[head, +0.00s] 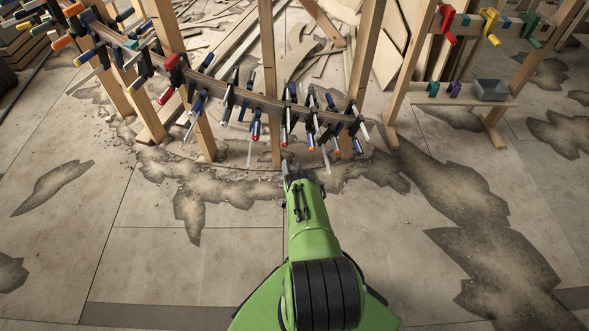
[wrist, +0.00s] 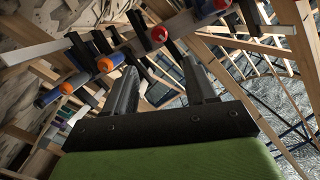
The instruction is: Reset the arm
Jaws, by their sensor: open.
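My green arm reaches forward from the bottom of the head view. My gripper (head: 290,165) is at its far end, just in front of the lower right part of the curved stringer (head: 230,90). In the wrist view my gripper (wrist: 160,75) shows two dark fingers set apart, with nothing held between them. Clamps with red, blue and orange handles hang along the stringer. A red-ended clamp (wrist: 158,34) and orange-ended clamps (wrist: 105,64) lie just beyond the fingers in the wrist view. I cannot tell whether the fingers touch any clamp.
Wooden posts (head: 268,60) hold up the stringer. A rack (head: 450,98) at the right carries more clamps and a grey bin (head: 490,89). Loose boards (head: 235,45) lie behind. The stained floor (head: 150,265) in front is clear on both sides of my arm.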

